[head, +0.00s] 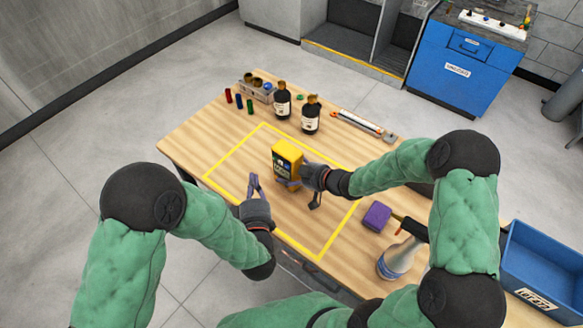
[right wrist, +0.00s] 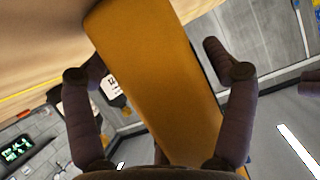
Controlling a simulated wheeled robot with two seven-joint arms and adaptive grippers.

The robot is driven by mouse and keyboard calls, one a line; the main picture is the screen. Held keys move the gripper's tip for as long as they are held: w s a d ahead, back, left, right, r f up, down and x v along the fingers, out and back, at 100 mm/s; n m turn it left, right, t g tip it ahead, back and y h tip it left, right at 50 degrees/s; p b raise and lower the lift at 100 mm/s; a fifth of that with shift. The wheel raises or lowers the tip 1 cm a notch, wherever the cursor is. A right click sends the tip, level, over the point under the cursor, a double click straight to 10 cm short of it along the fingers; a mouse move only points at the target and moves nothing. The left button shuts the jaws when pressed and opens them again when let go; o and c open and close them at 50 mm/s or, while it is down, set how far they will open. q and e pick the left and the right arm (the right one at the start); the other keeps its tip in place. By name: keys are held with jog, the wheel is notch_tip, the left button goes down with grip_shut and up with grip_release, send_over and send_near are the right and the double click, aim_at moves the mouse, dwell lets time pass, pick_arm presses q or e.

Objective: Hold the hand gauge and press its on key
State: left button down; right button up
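The hand gauge (head: 287,152) is a yellow box with a dark screen and keys on its front. It is upright over the taped area, and I cannot tell whether its foot touches the table. My right gripper (head: 301,191) is at its lower right side, fingers spread. In the right wrist view the gauge's plain orange-yellow side (right wrist: 155,75) lies between the fingers. One fingertip goes out of sight behind it, while the other stands clear with a gap. My left gripper (head: 253,180) is empty, left of the gauge and apart from it, fingers close together. The on key is too small to make out.
Yellow tape (head: 222,166) marks a rectangle on the wooden table (head: 190,138). Two dark bottles (head: 311,116) and a small rack (head: 257,92) stand behind. A purple block (head: 377,216), a spray bottle (head: 397,259) and a blue bin (head: 545,258) are at the right.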

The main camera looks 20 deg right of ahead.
jog(key=shift+w+r, duration=0.15)
jog(key=shift+r, duration=0.05)
jog(key=shift+d, duration=0.1)
jog(key=shift+s+d+r, duration=0.2)
jog(key=v, duration=1.1)
jog(key=shift+s, duration=0.2)
